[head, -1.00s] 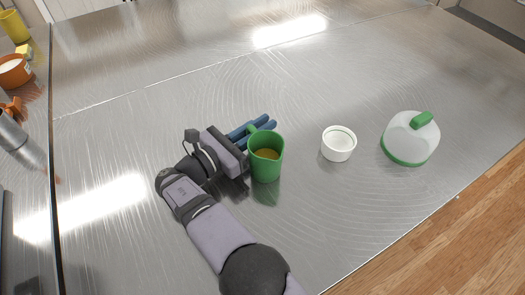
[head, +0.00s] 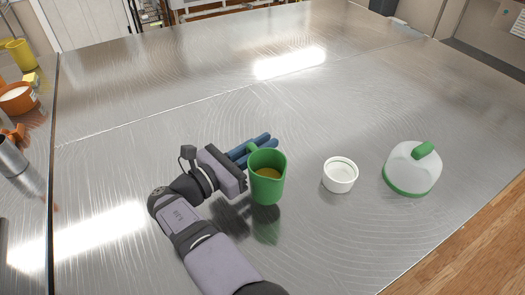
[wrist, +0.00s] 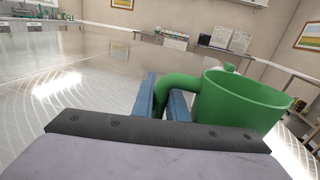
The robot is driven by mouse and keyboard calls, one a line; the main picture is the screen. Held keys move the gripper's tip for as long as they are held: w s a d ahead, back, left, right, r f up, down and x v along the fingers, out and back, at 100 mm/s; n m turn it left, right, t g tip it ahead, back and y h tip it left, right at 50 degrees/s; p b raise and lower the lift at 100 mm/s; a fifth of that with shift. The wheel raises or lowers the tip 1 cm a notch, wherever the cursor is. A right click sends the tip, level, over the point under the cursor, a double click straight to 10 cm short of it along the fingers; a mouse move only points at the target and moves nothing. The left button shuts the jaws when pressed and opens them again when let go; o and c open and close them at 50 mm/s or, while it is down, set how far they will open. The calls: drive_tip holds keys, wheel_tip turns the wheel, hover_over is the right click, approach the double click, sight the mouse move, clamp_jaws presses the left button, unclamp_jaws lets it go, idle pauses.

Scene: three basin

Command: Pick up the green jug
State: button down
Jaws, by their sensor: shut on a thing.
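The green jug (head: 267,188) is upright, with an orange-brown content inside. It hangs a little above the metal table, and its reflection shows below it, apart from its base. My gripper (head: 256,146) comes from the left, its blue fingers shut on the jug's handle. In the wrist view, the jug (wrist: 240,105) is at the right, and its handle passes between the fingers of my gripper (wrist: 162,98). The jug's underside is hidden.
A white cup (head: 340,178) stands to the right of the jug. Farther right is a white container with green cap and base (head: 411,170). Orange and yellow containers (head: 18,98) stand at the far left, across a table seam. The table behind the jug is clear.

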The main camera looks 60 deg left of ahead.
drive_tip(key=shift+r, duration=2.8)
drive_tip(key=shift+r, duration=0.1)
drive_tip(key=c, duration=2.4)
unclamp_jaws()
clamp_jaws()
